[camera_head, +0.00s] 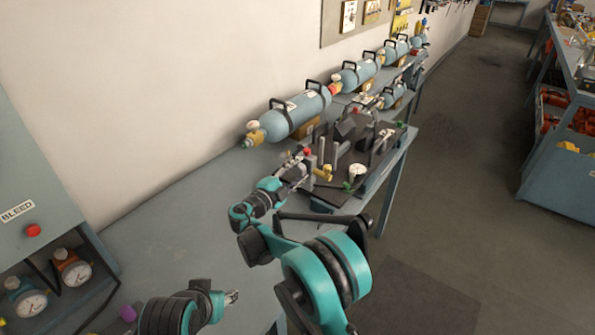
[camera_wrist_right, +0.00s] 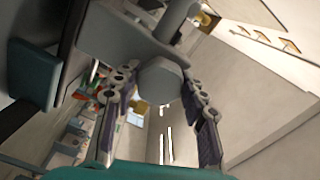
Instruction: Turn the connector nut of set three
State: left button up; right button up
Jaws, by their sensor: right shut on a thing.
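A breathing set with a blue-grey cylinder (camera_head: 295,112) lies at the back of the near bench; its set number is not readable. In front of it is a dark board with fittings (camera_head: 350,160). My right gripper (camera_head: 298,168) is at the near left end of these fittings. In the wrist view, a grey hexagonal nut (camera_wrist_right: 160,80) sits between the two fingers of my right gripper (camera_wrist_right: 158,92), which are shut on it. In the head view the nut is too small and covered to make out. My left gripper (camera_head: 231,297) is low over the bench, away from the sets.
A grey bleed panel (camera_head: 30,190) with a red button and gauges (camera_head: 72,268) is at the left. The bench top (camera_head: 190,215) between is bare. A blue workbench (camera_head: 560,190) stands across the aisle.

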jog(key=shift+m, duration=1.1)
jog(key=o, duration=1.2)
jog(key=shift+d, duration=0.1)
jog(key=shift+v, duration=3.75)
